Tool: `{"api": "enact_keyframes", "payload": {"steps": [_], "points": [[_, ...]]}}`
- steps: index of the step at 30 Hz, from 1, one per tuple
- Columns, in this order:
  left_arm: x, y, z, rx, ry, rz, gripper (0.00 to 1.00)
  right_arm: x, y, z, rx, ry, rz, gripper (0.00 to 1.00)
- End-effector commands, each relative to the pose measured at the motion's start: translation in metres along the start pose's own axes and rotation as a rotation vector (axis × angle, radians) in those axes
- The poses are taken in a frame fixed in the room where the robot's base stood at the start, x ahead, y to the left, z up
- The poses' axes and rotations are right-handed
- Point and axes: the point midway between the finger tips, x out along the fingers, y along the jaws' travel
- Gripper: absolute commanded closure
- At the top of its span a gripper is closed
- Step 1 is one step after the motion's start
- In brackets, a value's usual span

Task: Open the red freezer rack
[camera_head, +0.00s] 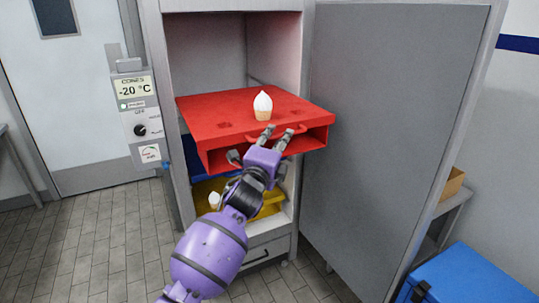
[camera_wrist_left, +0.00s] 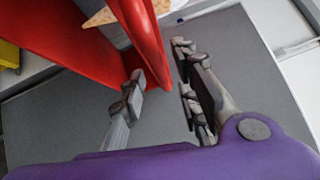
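The red freezer rack (camera_head: 200,113) sticks out of the open freezer past the cabinet front. It also shows in the wrist view (camera_wrist_left: 60,30). A white-topped cone (camera_head: 262,106) stands upright in it; its waffle part shows in the wrist view (camera_wrist_left: 128,10). A red handle (camera_head: 293,133) is on the rack's front. My left gripper (camera_head: 273,137) is at the rack's front beside the handle. In the wrist view the left gripper's fingers (camera_wrist_left: 160,92) are apart, with a red edge reaching toward the gap. I cannot tell whether they touch it. My right gripper is not in view.
The freezer door (camera_head: 390,130) stands wide open on the right. Below the red rack are a blue rack (camera_head: 203,172) and a yellow rack (camera_head: 272,204) with a cone (camera_head: 214,200). A blue box (camera_head: 470,280) is at lower right. The tiled floor at left is clear.

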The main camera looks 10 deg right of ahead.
Motion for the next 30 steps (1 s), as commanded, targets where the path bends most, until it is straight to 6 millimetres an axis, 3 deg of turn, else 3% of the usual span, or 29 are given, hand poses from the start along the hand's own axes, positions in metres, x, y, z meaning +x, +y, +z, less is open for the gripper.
{"api": "enact_keyframes", "payload": {"steps": [6,13,18,30], "points": [[-0.046,0.002,0.001,0.000,0.000,0.001,0.70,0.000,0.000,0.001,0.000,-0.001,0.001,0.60],[-0.082,0.002,0.001,-0.002,-0.001,0.002,0.70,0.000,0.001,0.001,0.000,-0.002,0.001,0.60],[-0.092,0.001,0.000,-0.001,0.000,0.001,0.70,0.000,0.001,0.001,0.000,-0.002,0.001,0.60],[-0.092,0.001,0.000,-0.039,0.000,0.002,0.70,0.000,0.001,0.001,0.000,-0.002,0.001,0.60]]}}
